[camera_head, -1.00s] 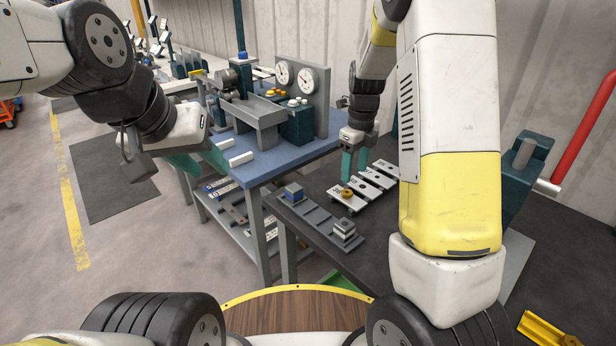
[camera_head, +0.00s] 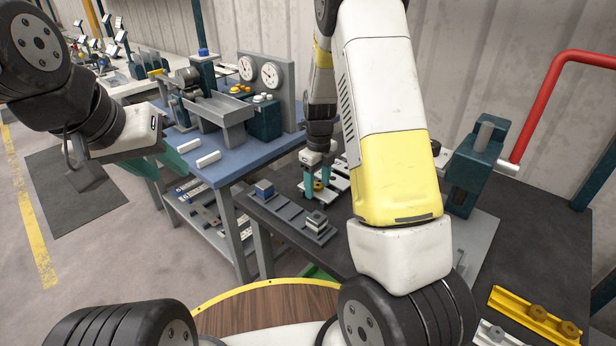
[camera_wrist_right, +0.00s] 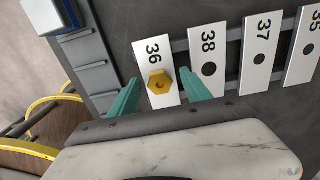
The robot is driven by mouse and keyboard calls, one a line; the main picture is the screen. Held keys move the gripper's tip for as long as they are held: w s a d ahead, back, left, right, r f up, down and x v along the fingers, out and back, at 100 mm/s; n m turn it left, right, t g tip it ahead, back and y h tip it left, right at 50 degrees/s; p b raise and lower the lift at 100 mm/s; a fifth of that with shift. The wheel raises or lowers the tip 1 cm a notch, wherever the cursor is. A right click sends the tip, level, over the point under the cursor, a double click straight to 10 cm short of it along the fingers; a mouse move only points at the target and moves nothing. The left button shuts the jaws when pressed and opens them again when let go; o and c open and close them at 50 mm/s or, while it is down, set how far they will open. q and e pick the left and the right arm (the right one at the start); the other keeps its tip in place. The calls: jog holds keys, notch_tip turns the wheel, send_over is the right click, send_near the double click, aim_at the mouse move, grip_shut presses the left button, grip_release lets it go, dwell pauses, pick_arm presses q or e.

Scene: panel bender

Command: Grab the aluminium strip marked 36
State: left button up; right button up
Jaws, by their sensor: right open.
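The white strip marked 36 (camera_wrist_right: 151,64) is at the left end of a row in the right wrist view. A yellow hexagonal knob (camera_wrist_right: 160,83) sits on it. My right gripper (camera_wrist_right: 159,77) is open, its teal fingers on either side of the strip; I cannot tell whether they touch it. In the head view this gripper (camera_head: 317,188) points down over the row at the knob, partly hiding the strip. My left gripper (camera_head: 158,165) is open and empty, near the front corner of the blue bench.
Strips marked 38 (camera_wrist_right: 208,63), 37 (camera_wrist_right: 260,55) and 35 (camera_wrist_right: 307,50) lie to the right with gaps between. A grey rail (camera_head: 285,217) with small blocks lies in front. The blue bench (camera_head: 215,172) stands left. A yellow bracket (camera_head: 533,316) lies at the right.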

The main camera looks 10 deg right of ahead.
jog(key=shift+f, duration=0.2)
dwell(0.4)
jog(key=c, duration=1.2)
